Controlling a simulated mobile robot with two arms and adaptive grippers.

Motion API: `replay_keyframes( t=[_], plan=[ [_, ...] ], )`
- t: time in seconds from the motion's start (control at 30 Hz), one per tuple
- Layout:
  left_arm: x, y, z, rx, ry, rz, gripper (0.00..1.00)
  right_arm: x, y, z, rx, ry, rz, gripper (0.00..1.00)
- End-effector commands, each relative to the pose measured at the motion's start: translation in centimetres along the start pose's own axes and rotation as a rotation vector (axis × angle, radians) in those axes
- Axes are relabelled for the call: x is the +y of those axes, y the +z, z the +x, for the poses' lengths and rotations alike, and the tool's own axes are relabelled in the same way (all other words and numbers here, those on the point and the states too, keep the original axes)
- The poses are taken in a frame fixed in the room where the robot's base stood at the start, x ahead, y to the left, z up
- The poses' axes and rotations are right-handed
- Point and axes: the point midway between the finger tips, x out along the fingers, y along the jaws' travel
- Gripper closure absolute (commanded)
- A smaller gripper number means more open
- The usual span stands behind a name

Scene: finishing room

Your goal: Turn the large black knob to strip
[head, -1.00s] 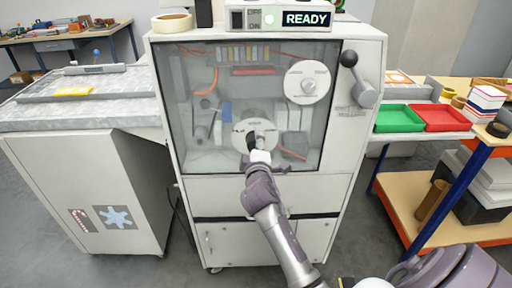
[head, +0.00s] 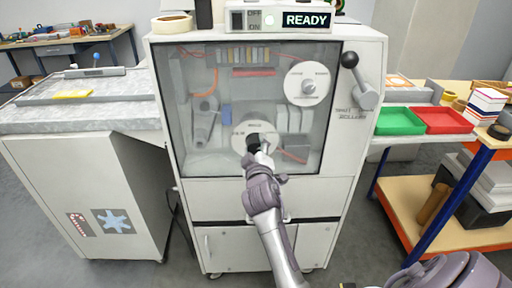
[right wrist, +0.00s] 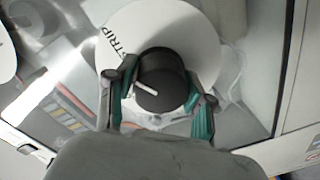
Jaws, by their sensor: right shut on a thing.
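A short white pointer line on the knob points left and slightly up in that view. The printed word STRIP (right wrist: 117,42) is on the plate, up and left of the knob. Other dial labels are hidden or too small to read. My left gripper is out of view.
A lever with a black ball (head: 350,60) is on the machine's right side. A READY display (head: 306,20) is on top. Green (head: 399,121) and red (head: 443,119) trays stand at right.

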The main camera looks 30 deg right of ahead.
Motion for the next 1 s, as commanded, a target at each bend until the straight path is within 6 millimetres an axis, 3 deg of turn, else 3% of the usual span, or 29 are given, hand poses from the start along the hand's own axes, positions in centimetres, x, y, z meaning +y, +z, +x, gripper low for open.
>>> replay_keyframes(
  t=[0.23,0.27,0.4,0.77,1.0],
  plan=[
    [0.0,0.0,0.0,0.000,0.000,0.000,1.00,-0.2,0.1,0.0,-0.003,-0.004,0.004,0.82],
    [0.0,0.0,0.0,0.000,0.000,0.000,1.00,-0.2,0.1,0.0,-0.003,-0.004,0.004,0.44],
    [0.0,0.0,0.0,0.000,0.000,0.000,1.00,-0.1,0.1,0.0,-0.002,-0.003,0.003,0.22],
    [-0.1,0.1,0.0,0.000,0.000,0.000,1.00,-0.1,0.0,-0.4,-0.001,-0.002,0.001,0.22],
    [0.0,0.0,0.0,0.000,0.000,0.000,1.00,-0.2,0.1,-4.0,-0.003,-0.004,0.002,0.22]
  ],
)
